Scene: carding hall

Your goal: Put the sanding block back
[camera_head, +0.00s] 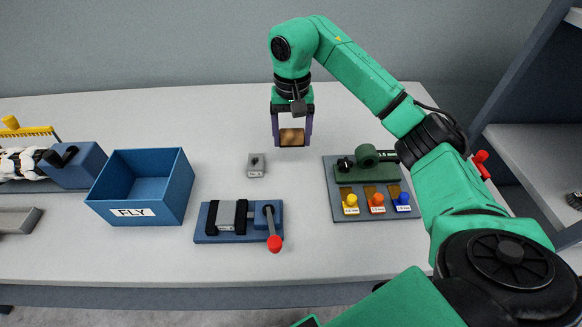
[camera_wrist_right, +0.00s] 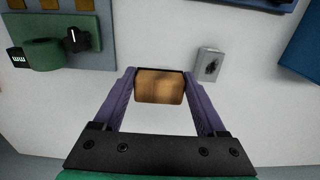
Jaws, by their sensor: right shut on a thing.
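The sanding block (camera_head: 291,137) is a small brown block with a dark edge. My right gripper (camera_head: 292,140) is shut on it, with one purple finger on each side. The block also shows between the fingers in the right wrist view (camera_wrist_right: 160,88). In the head view it appears over the back middle of the table; I cannot tell how far it is above the surface. My left gripper is not in view.
A small grey box with a dark knob (camera_head: 256,165) lies near the block. A blue bin marked FLY (camera_head: 139,214), a blue clamp fixture with a red-tipped lever (camera_head: 240,238) and a grey board with coloured knobs (camera_head: 376,214) stand around. The table (camera_head: 220,115) is clear at the back.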

